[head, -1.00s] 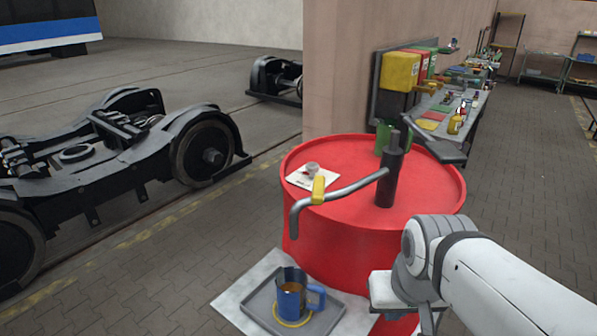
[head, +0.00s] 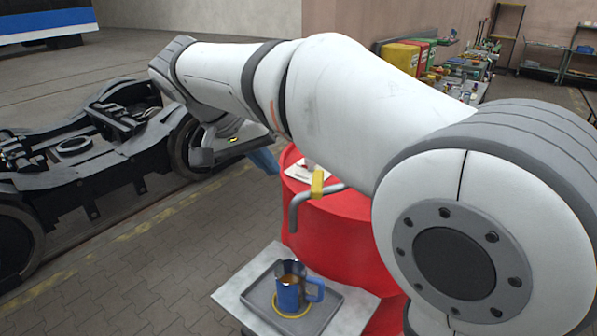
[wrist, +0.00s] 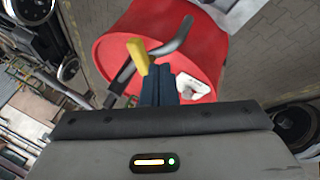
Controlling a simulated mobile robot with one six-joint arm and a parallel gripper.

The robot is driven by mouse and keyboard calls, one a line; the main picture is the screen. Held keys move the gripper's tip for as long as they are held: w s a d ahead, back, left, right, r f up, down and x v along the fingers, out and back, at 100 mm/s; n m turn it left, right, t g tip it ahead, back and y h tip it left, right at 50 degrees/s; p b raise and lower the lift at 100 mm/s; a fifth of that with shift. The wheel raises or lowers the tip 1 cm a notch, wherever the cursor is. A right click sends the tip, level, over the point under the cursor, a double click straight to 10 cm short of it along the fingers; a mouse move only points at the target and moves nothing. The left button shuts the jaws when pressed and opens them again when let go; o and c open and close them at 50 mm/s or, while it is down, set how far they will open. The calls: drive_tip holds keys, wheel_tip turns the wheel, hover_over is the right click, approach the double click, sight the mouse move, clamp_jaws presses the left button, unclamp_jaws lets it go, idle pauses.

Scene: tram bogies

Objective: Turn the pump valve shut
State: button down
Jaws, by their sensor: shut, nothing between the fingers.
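The yellow pump valve (head: 317,182) sits on the grey spout pipe (head: 296,212) in the head view, its handle standing up across the pipe. The valve also shows in the wrist view (wrist: 138,57), close to the left of my fingertips. My gripper (head: 268,161) is shut and empty, its blue fingers a little left of the valve in the head view and apart from it. The fingers show shut together in the wrist view (wrist: 160,72). The red drum (head: 345,235) stands below the pipe. My arm hides the pump body and much of the drum top.
A blue mug (head: 288,293) with brown liquid stands on a grey tray (head: 325,300) below the spout. A white card (head: 300,172) lies on the drum. A black bogie (head: 90,165) stands at left. Paved floor between bogie and drum is clear.

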sight(317, 184)
drive_tip(key=d+r+p+x, duration=0.1)
drive_tip(key=p+x, duration=0.1)
drive_tip(key=x, duration=0.6)
drive_tip(key=shift+w+d+f+m+h, duration=0.25)
drive_tip(key=shift+w+m+h, duration=0.05)
drive_tip(key=shift+m, duration=0.1)
